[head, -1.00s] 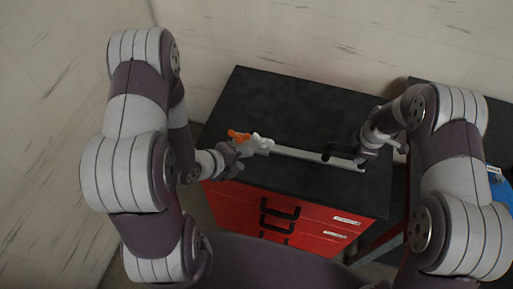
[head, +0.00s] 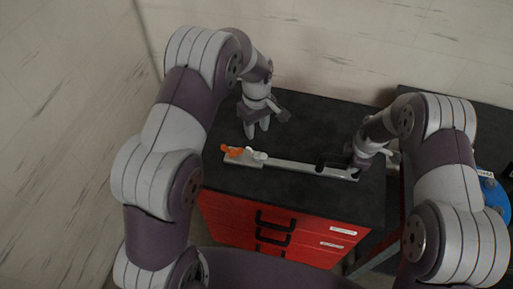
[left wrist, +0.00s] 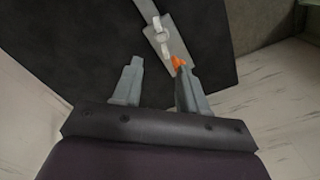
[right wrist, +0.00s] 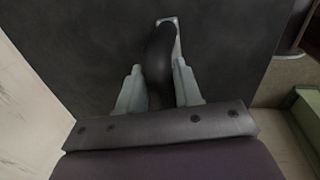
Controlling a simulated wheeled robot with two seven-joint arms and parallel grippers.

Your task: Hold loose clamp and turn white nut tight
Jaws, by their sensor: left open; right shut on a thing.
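A pale metal bar (head: 305,167) lies on the black top of the red drawer cabinet. The white nut (head: 259,156), a winged piece, sits near its left end; it also shows in the left wrist view (left wrist: 160,30). An orange piece (head: 232,151) is beside it. A black handle (head: 328,161), which may be the clamp, is at the bar's right end. My right gripper (right wrist: 158,66) is shut on this handle (right wrist: 159,45). My left gripper (head: 258,131) is open and empty, behind the nut and apart from it. In its wrist view, the orange piece (left wrist: 179,62) shows by one fingertip.
The cabinet's black top (head: 310,125) is clear behind the bar. Red drawers (head: 320,232) with black pulls face the front. A blue round object (head: 492,193) stands at the far right. Pale walls stand behind and to the left.

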